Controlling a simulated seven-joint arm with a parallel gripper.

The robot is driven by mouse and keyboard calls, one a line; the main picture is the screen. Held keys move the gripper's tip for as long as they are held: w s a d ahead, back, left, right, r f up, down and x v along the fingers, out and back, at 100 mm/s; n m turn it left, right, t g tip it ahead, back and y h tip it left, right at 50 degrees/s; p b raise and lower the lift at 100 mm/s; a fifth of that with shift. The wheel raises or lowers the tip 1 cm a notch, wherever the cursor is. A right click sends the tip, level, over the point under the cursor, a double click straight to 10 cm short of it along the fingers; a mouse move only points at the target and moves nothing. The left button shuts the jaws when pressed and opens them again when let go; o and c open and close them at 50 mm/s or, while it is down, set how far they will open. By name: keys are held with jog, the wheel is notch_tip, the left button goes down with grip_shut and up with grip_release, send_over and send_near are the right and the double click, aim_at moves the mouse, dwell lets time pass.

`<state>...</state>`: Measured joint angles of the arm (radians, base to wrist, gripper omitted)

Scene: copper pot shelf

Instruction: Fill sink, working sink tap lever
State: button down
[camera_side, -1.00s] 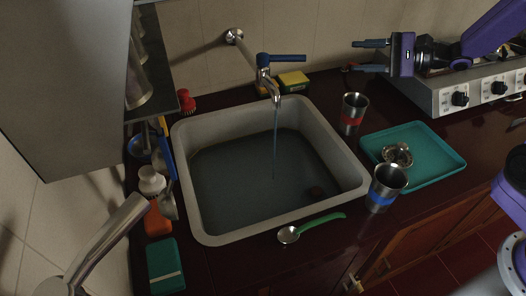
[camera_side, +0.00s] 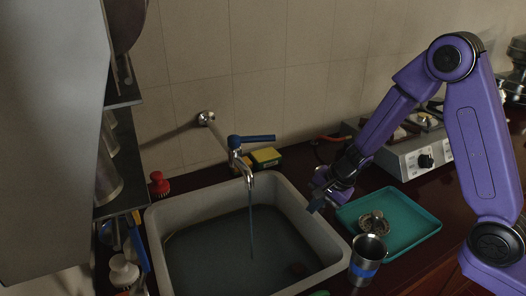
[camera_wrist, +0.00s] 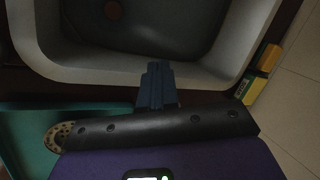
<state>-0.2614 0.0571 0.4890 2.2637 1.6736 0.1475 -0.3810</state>
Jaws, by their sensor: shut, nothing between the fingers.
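The tap lever (camera_side: 257,138) is a blue handle on the chrome tap (camera_side: 236,160) and points right. A thin stream of water (camera_side: 251,220) falls from the spout into the grey sink (camera_side: 165,232), which holds dark water; the wrist view shows the sink's rim (camera_wrist: 95,65) too. My gripper (camera_side: 316,205) is low at the sink's right rim, apart from the lever and to its lower right. In the wrist view its fingers (camera_wrist: 155,68) are together and empty, over the rim. The lever is not in the wrist view.
A teal tray (camera_side: 418,232) with an ashtray-like item (camera_side: 374,224) is right of my gripper. A blue-banded cup (camera_side: 366,262) stands nearer. A yellow-green sponge (camera_side: 266,157) lies behind the sink. A red-knobbed brush (camera_side: 158,184) stands left. A stove (camera_side: 410,158) is back right.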

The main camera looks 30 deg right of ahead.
jog(key=f+h, duration=0.2)
jog(key=n+t+h, duration=0.8)
jog(key=t, duration=0.7)
send_near(262, 141)
jog(key=x, duration=0.7)
jog(key=shift+s, duration=0.1)
jog(key=shift+y, duration=0.4)
